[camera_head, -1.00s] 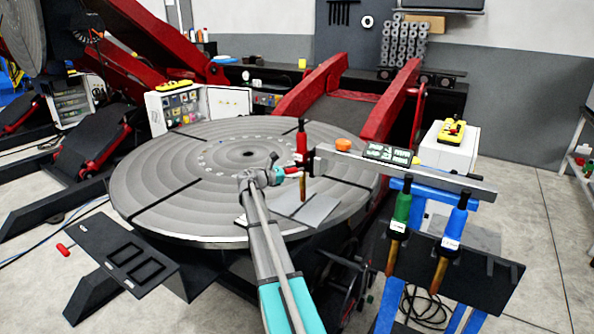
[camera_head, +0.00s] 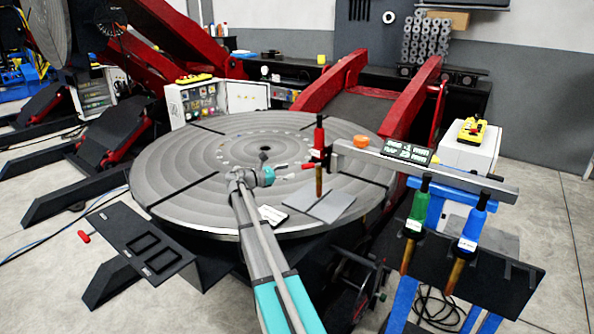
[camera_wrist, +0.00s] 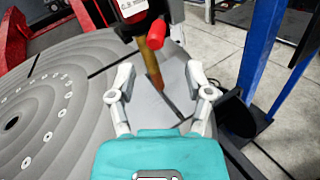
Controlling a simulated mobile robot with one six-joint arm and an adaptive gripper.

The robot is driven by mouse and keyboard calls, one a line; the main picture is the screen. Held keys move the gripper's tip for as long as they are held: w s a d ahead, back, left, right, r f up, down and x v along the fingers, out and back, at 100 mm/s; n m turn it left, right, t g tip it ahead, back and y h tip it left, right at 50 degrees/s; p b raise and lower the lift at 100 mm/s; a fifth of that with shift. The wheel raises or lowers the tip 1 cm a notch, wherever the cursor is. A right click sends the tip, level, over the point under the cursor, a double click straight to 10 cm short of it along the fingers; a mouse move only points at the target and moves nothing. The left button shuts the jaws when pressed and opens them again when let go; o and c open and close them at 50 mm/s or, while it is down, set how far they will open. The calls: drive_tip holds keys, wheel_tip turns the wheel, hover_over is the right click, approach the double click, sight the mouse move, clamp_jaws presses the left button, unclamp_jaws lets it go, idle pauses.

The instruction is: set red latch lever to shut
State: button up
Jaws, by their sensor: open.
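A short red lever (camera_head: 308,166) sticks out leftward beside the red torch (camera_head: 319,140) at the left end of a grey bar. I take it for the latch lever. In the wrist view its rounded red grip (camera_wrist: 156,33) shows at the top middle, in front of the torch's copper-coloured nozzle. My gripper (camera_head: 285,174) is open and empty, a little left of the lever in the head view. In the wrist view my gripper (camera_wrist: 159,68) has its fingers spread, with the grip beyond the fingertips and apart from them. The latch itself is too small to make out.
The round grey turntable (camera_head: 190,190) lies under my arm, with a grey plate (camera_head: 330,203) on it. Green (camera_head: 416,215) and blue (camera_head: 474,222) torches hang at the right. A black stand with another red handle (camera_head: 84,237) is at the left.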

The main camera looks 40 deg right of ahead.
drive_tip(key=shift+v, duration=0.95)
drive_tip(key=shift+c, duration=0.3)
